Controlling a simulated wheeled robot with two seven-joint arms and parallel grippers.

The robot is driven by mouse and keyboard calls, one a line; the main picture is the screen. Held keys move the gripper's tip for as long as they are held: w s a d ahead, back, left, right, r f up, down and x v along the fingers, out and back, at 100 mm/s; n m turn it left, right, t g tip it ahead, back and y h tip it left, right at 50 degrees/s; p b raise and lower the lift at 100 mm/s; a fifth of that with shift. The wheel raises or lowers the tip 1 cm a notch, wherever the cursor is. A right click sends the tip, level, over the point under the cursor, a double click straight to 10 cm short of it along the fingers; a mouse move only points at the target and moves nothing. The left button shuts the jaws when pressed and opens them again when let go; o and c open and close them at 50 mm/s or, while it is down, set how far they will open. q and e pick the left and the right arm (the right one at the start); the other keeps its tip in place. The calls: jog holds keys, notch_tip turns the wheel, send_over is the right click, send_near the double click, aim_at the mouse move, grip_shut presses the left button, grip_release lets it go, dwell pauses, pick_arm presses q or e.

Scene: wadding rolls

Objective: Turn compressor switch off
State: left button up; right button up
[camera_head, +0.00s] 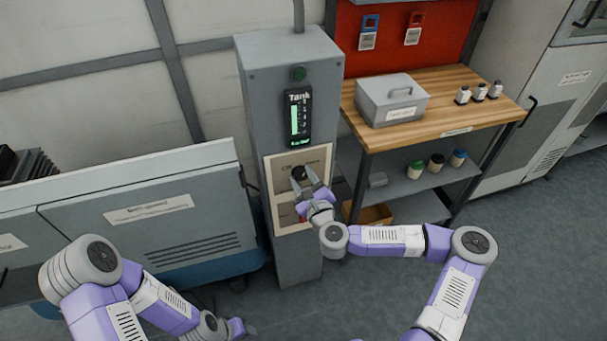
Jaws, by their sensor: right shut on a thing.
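A grey compressor control cabinet (257,107) stands upright in the middle of the head view. A pale panel (287,161) on its front carries a black knob switch (298,173). My right gripper (300,182) is at the panel, with its fingers around the knob, shut on it. The fingers hide part of the knob, so its exact angle is hard to tell. A gauge marked "Tank" (298,118) glows green above the panel, with a dark green round lamp (298,73) above that. My left arm is low at the left; its gripper (240,328) is partly in view at the bottom edge.
A grey and blue machine (170,230) stands left of the cabinet. A wooden-topped workbench (455,110) is at the right, with a grey toolbox (392,98), small bottles and a lower shelf with jars. Open floor (530,260) lies at the lower right.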

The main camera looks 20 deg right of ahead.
jog(key=n+p, duration=0.1)
jog(key=n, duration=0.2)
jog(key=shift+r+n+p, duration=0.15)
jog(key=shift+n+p, duration=0.25)
jog(key=n+p, duration=0.1)
jog(key=n, duration=0.5)
jog(key=shift+a+h, duration=0.1)
jog(key=shift+h, duration=0.2)
jog(key=shift+n+b, duration=0.35)
jog(key=shift+n, duration=1.25)
jog(key=o, duration=1.1)
jog(key=shift+c, duration=0.2)
